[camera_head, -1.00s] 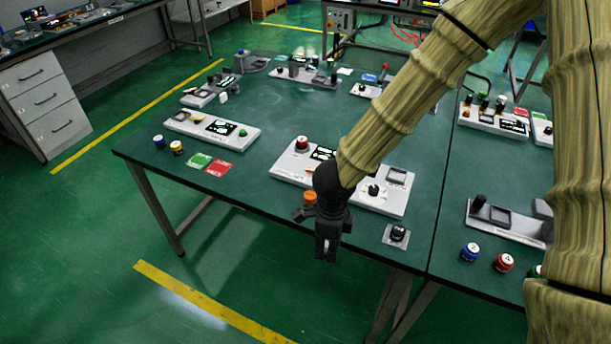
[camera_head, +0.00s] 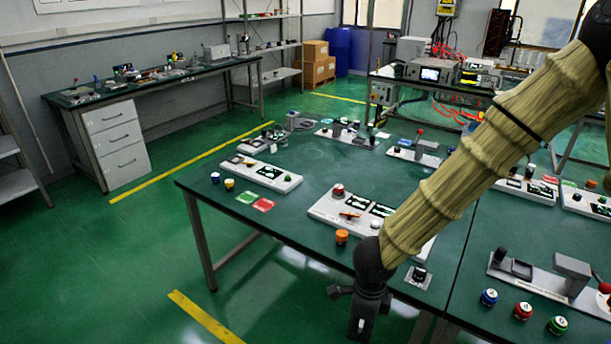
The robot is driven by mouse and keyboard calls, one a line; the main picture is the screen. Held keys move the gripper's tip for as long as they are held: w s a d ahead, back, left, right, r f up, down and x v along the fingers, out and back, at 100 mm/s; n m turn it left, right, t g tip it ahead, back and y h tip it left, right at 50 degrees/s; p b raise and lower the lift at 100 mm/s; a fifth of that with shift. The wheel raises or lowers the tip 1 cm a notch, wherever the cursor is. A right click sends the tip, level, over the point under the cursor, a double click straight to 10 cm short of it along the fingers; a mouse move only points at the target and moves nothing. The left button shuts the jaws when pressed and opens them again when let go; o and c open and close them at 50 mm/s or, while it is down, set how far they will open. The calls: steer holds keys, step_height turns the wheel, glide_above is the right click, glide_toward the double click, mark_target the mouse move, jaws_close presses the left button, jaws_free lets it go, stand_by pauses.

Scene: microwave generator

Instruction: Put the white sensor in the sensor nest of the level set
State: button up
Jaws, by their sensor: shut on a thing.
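My gripper (camera_head: 362,322) hangs in front of the near edge of the table, over the floor, pointing down. It is shut on a small white piece, the white sensor (camera_head: 361,325), mostly hidden by the dark fingers. Several white instrument boards stand on the table. The nearest board (camera_head: 322,208) has a red knob and dark displays, and my arm hides its right part. Another white board (camera_head: 262,174) with a green button lies to the left. I cannot tell which board is the level set, and no sensor nest can be made out.
An orange-topped cylinder (camera_head: 342,237) and a small grey block with a black knob (camera_head: 419,276) stand near the table's front edge. Green and red cards (camera_head: 263,205) lie at left. Blue, red and green jars (camera_head: 523,311) stand at right. The table's middle is clear.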

steer(key=shift+w+d+f+n, duration=0.15)
steer(key=shift+w+f+n, duration=0.25)
steer(key=shift+w+f, duration=0.4)
steer(key=shift+d+r+n, duration=0.2)
steer(key=shift+n, duration=0.7)
steer(key=w+d+f+n, duration=0.2)
steer(key=w+f+n, duration=0.1)
steer(key=n, duration=0.7)
steer(key=w+d+f+n, duration=0.2)
steer(key=w+f+n, duration=0.1)
steer(key=n, duration=0.6)
steer(key=shift+w+n, duration=0.4)
steer(key=shift+w, duration=0.05)
